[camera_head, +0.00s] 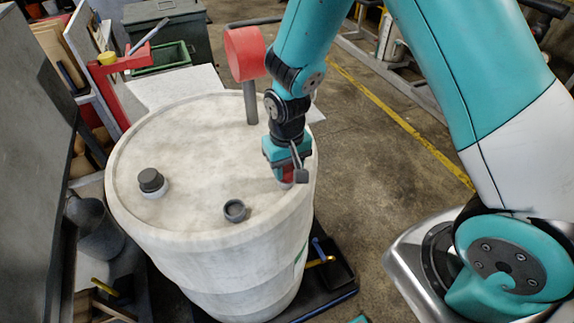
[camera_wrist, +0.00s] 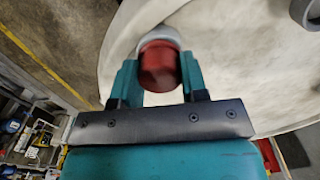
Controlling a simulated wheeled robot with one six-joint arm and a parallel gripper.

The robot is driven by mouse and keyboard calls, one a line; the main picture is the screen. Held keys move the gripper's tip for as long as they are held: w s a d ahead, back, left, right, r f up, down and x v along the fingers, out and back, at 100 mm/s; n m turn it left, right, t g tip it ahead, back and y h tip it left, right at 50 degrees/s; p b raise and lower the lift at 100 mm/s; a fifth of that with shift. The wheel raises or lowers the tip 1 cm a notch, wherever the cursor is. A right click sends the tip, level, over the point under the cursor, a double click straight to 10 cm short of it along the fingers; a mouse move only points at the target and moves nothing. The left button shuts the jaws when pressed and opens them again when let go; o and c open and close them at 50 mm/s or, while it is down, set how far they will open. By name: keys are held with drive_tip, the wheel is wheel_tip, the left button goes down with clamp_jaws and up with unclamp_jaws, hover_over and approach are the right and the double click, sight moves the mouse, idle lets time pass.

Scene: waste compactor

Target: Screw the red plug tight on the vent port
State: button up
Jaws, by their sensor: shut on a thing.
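A red plug (camera_wrist: 158,66) sits between the two teal fingers of my gripper (camera_wrist: 158,80), which are shut on its sides. In the head view the plug (camera_head: 287,174) shows only partly below my gripper (camera_head: 286,168), near the right rim of the white barrel (camera_head: 190,130). A pale round collar (camera_wrist: 163,34) shows just behind the plug in the wrist view, apparently the vent port on the barrel top. The plug is in line with this collar and looks to be at it. I cannot tell whether its thread is engaged.
On the barrel top are a dark open ring (camera_head: 235,210), a black-capped port (camera_head: 151,181) and a grey post with a red disc (camera_head: 245,53) close behind my gripper. A red stand (camera_head: 107,90) is at the left. Open floor lies right of the barrel.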

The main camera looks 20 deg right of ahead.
drive_tip(key=shift+m, duration=0.9)
drive_tip(key=m, duration=0.2)
drive_tip(key=shift+m, duration=1.6)
drive_tip(key=shift+m, duration=2.6)
